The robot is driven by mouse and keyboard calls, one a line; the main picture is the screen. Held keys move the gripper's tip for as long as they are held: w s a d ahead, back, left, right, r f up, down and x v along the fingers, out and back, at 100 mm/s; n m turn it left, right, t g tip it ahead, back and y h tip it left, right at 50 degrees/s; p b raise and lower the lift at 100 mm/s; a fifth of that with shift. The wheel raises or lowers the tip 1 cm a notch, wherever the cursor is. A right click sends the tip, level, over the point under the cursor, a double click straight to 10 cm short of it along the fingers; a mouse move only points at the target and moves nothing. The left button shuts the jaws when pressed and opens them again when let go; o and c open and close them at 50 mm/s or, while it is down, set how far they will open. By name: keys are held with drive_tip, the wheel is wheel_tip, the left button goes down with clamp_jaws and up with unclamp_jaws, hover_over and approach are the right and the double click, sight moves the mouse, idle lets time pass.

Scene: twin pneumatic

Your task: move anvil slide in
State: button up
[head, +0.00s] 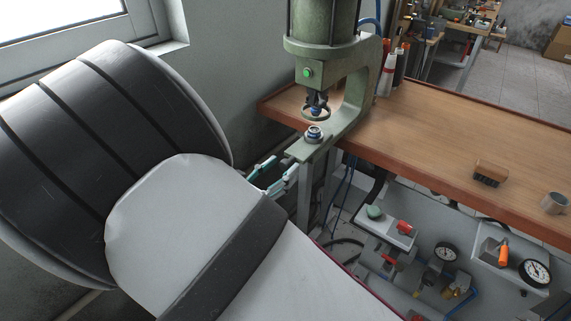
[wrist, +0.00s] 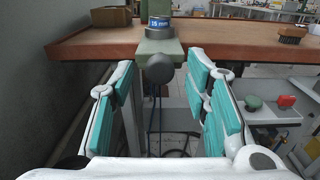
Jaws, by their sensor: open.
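The green anvil slide (head: 305,152) sticks out from the base of the green press towards my gripper. It also shows in the wrist view (wrist: 160,46), with a dark round knob (wrist: 159,69) at its front end. A round metal and blue part (head: 314,133) sits on top of the slide, below the press head. My gripper (head: 280,169) is open just in front of the slide. In the wrist view its teal-padded fingers (wrist: 162,80) stand on both sides of the knob, with gaps visible. I cannot tell how deep the knob lies between them.
The press (head: 325,30) stands at the corner of a wooden bench (head: 450,135). A brush (head: 489,173) and a metal cup (head: 555,203) are on the bench. A grey control panel (head: 400,238) with a green and a red button is below it. A wall is close at left.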

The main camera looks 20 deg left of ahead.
drive_tip(key=v, duration=0.9)
